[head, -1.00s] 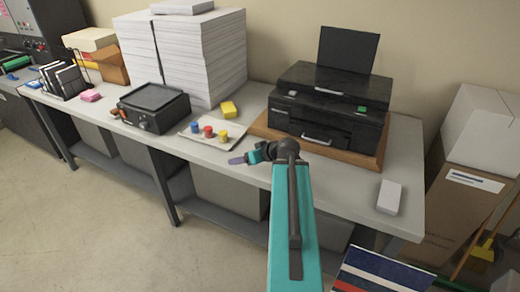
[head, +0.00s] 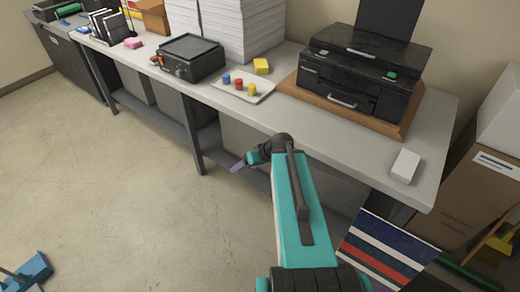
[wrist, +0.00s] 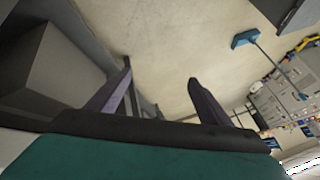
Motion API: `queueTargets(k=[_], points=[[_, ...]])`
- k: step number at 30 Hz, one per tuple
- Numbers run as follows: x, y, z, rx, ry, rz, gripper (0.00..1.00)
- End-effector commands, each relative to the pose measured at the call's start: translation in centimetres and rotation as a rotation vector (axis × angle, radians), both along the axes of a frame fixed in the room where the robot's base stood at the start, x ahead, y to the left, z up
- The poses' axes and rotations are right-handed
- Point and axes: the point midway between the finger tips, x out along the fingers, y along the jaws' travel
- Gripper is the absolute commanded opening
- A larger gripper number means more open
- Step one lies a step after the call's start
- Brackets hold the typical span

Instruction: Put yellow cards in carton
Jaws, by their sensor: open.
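A small yellow block (head: 261,66), which may be the yellow cards, lies on the long grey table behind a white tray. An orange-brown carton (head: 155,16) stands at the far left end of the table, partly cut off by the top edge. A larger brown cardboard box (head: 459,199) stands on the right beyond the table. My gripper (head: 237,166) is in front of the table's front edge, well apart from the yellow block. The wrist view shows my gripper (wrist: 160,74) open, with nothing between its fingers, facing the floor and the table's underside.
The tray (head: 225,94) holds blue, red and yellow pieces. A black printer (head: 358,82), a black device (head: 188,58), paper stacks (head: 225,30) and a white block (head: 405,166) occupy the table (head: 300,119). Striped panels (head: 385,250) stand front right. The floor at left is mostly clear.

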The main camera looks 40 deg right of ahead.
Motion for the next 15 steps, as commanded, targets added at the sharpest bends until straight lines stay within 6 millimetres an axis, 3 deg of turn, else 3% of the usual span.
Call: queueTargets(k=[8, 15], points=[[-4.3, 8.4, -9.3, 0.034, 0.257, 0.066, 0.73], [-10.4, 14.7, -16.5, 0.007, 0.501, 0.114, 0.73]])
